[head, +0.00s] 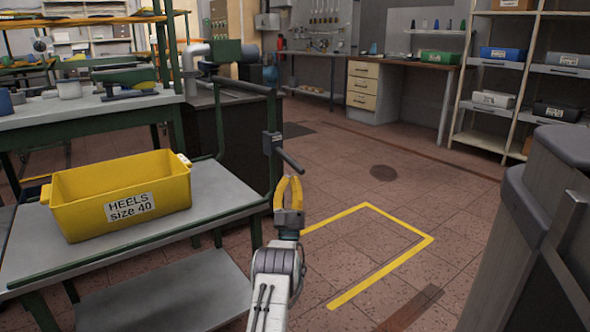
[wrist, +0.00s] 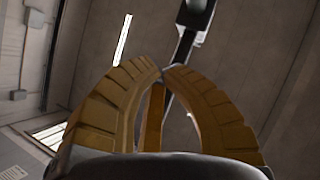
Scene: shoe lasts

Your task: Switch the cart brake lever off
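The cart (head: 215,190) is a grey-topped trolley with a green frame and a dark push handle. A dark block sits on its right upright, and the brake lever (head: 291,162) sticks out from it, sloping down to the right. My gripper (head: 289,178) has yellow fingers and is just below the lever's end in the head view. In the wrist view the fingertips (wrist: 162,70) meet, with nothing seen between them. The dark lever (wrist: 184,48) shows beyond the tips there, partly hidden by them. I cannot tell whether they touch it.
A yellow bin (head: 120,195) labelled "HEELS size 40" stands on the cart. A yellow floor outline (head: 398,258) lies right of my arm. A workbench (head: 90,110) stands behind at the left, and a grey rounded object (head: 540,240) is close at the right. The middle floor is clear.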

